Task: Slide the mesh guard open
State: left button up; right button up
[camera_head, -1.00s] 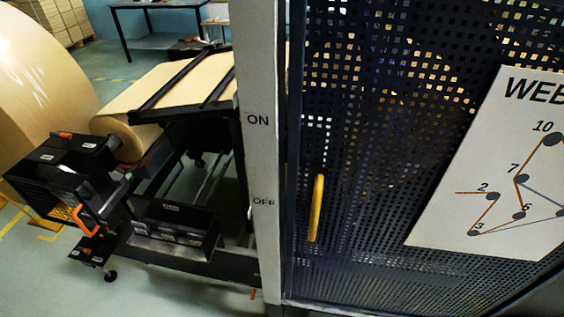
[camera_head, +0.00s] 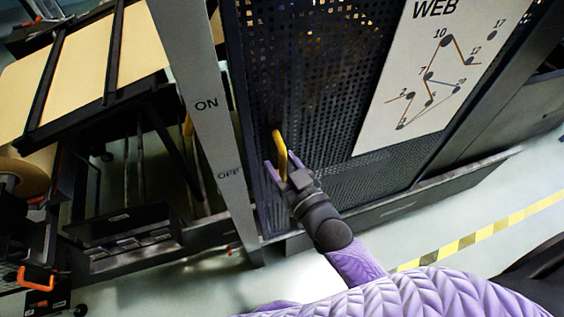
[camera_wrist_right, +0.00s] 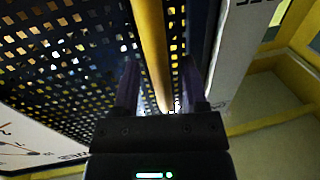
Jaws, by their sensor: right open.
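The dark perforated mesh guard (camera_head: 330,60) stands in front of me, with a yellow upright handle (camera_head: 280,152) near its left edge. The mesh (camera_wrist_right: 60,50) and the yellow handle (camera_wrist_right: 152,50) also show in the right wrist view. My right gripper (camera_head: 276,170) is open at the handle's lower part. In the right wrist view its two fingers (camera_wrist_right: 155,85) stand on either side of the handle, with gaps visible. I cannot tell whether the handle touches either finger. My left gripper is not in view.
A pale post (camera_head: 190,90) marked ON and OFF stands left of the guard. A white web diagram sheet (camera_head: 425,75) is on the mesh. The kraft roll stand (camera_head: 100,75) is at the left. A yellow-black floor stripe (camera_head: 480,232) lies at the right.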

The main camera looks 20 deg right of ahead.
grip_shut()
dwell(0.5)
dwell(0.5)
dwell(0.5)
